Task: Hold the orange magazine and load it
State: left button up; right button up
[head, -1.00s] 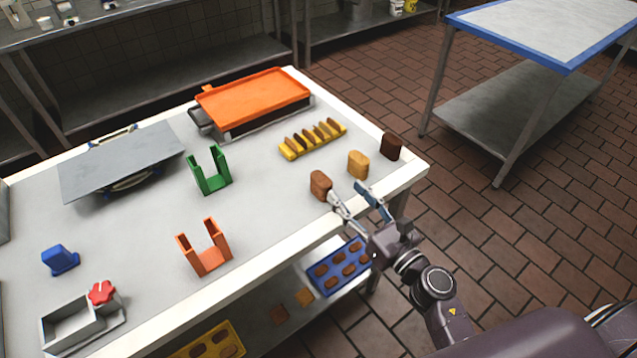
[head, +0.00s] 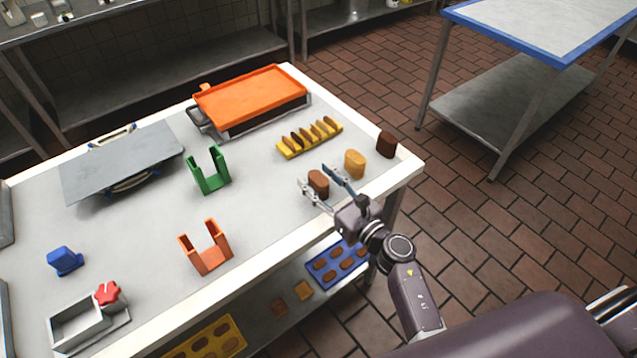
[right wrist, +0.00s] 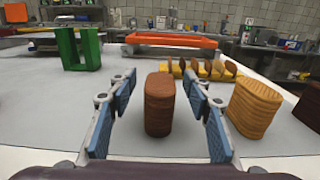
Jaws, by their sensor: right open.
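The orange magazine (head: 206,249), a U-shaped holder with two upright walls, stands on the table near its front edge, apart from my gripper. My right gripper (head: 325,182) is open, with its fingers on either side of a brown biscuit stack (head: 318,183). In the right wrist view the brown stack (right wrist: 158,104) stands upright between the blue finger pads, with gaps on both sides. A tan stack (head: 355,163) stands just right of the fingers, and a dark brown stack (head: 387,144) is farther right near the corner. My left gripper does not show.
A green U-shaped holder (head: 208,171) stands behind the orange one. A yellow rack (head: 309,139) with biscuits lies behind the stacks. An orange-topped tray unit (head: 250,98) is at the back. A red-knobbed metal box (head: 84,322) and blue block (head: 65,260) are front left. Mid-table is clear.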

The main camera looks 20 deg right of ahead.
aim_at(318, 178)
jog(key=shift+c, duration=0.5)
grip_shut()
jog(key=shift+r, duration=0.1)
notch_tip(318, 178, up, 20)
jog(key=p, duration=1.1)
jog(key=s+d+f+m+h+b, duration=0.1)
jog(key=s+f+m+h+b, duration=0.1)
jog(key=s, duration=0.9)
jog(key=s+d+f+m+t+h+b, duration=0.1)
jog(key=s+f+m+h+b, duration=0.1)
jog(key=s+f+h+b, duration=0.2)
jog(key=s+b, duration=0.3)
jog(key=s, duration=0.3)
jog(key=shift+s, duration=0.35)
jog(key=shift+f, duration=0.15)
